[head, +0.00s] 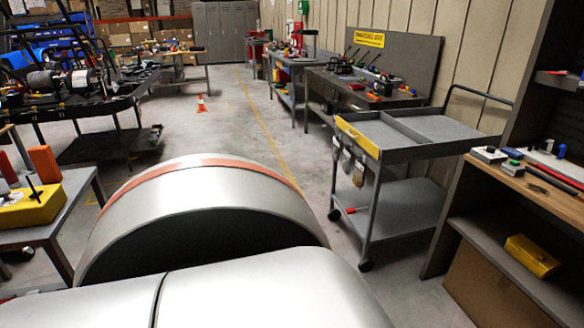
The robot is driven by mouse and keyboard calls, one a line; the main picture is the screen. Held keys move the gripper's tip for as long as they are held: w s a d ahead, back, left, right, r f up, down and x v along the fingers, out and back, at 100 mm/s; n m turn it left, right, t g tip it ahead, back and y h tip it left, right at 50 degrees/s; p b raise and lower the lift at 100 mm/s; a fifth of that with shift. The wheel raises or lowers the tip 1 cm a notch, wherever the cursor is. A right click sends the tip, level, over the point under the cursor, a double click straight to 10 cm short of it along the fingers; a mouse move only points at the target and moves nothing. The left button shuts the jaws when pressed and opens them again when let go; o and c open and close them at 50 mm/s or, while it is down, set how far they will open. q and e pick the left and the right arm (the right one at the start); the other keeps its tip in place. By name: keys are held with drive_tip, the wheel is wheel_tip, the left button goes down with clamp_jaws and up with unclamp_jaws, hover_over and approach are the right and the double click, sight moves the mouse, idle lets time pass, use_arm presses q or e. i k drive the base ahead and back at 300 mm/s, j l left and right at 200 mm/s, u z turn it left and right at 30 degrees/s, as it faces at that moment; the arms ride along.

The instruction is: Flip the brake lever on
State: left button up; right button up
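No part that I can clearly tell as the brake lever shows in the head view. A yellow box (33,205) with a thin black upright lever or stick (31,182) stands on a grey table at the left edge; I cannot tell if this is the brake lever. Several small black levers (352,57) stick up on a far workbench below a yellow sign (369,38), too small to read. Neither my left nor my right gripper is in view. My own pale, rounded body parts fill the lower middle and hide the floor there.
A grey cart (400,140) with a lower shelf stands at right. A wooden bench (545,180) with small parts stands at far right. A kart frame on a stand (75,95) is at left.

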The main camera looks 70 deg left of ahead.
sight(350, 210)
drive_tip(key=j+u, duration=0.1)
drive_tip(key=u, duration=1.85)
drive_tip(key=i+u, duration=0.15)
drive_tip(key=i, duration=0.8)
drive_tip(key=i+l+u, duration=0.2)
drive_tip(key=i, duration=0.8)
